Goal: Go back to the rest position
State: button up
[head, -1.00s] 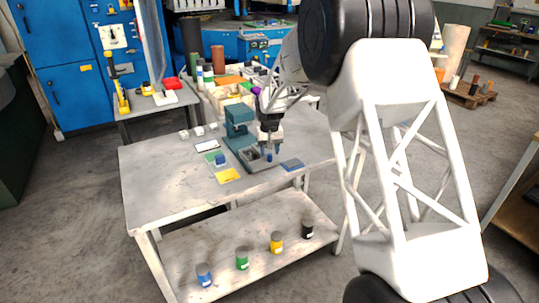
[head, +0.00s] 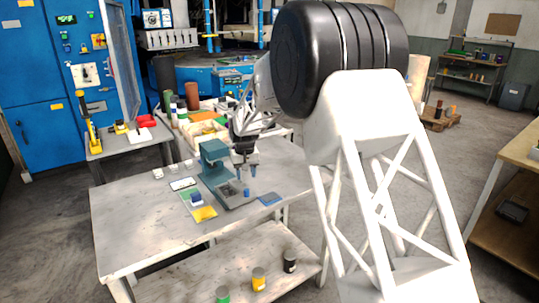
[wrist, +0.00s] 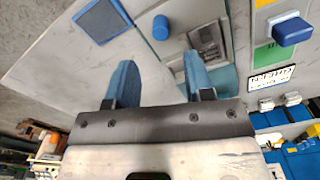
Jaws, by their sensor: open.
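My gripper (head: 245,173) is open and empty above the base of the teal press (head: 214,160). Its two blue fingers (wrist: 160,75) are spread apart in the wrist view. A small blue cylinder (head: 246,191) stands below the fingers at the press base; it also shows in the wrist view (wrist: 160,27), clear of both fingers. The press base shows beside it in the wrist view (wrist: 207,38). My arm covers part of the bench behind the gripper.
Several small white blocks (head: 173,168) sit behind. Pots (head: 259,279) stand on the lower shelf.

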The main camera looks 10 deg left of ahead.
jog(key=s+d+r+m, duration=0.1)
jog(key=s+d+r, duration=0.55)
jog(key=d, duration=0.35)
jog(key=s+d+r+m+t, duration=0.1)
jog(key=s+d+r, duration=0.5)
jog(key=s+d, duration=0.25)
jog(key=s+d+r+m, duration=0.1)
jog(key=s+d+r, duration=0.5)
jog(key=d, duration=0.4)
jog(key=s+d+f+m, duration=0.1)
jog(key=s+d, duration=0.4)
jog(key=s, duration=0.5)
jog(key=s+d+f+t, duration=0.1)
jog(key=s+d, duration=0.4)
jog(key=s, duration=0.6)
jog(key=s+d+f+m, duration=0.1)
jog(key=s+d, duration=0.5)
jog(key=s, duration=0.5)
jog(key=shift+f+m+t, duration=0.2)
jog(key=shift+m+t, duration=0.1)
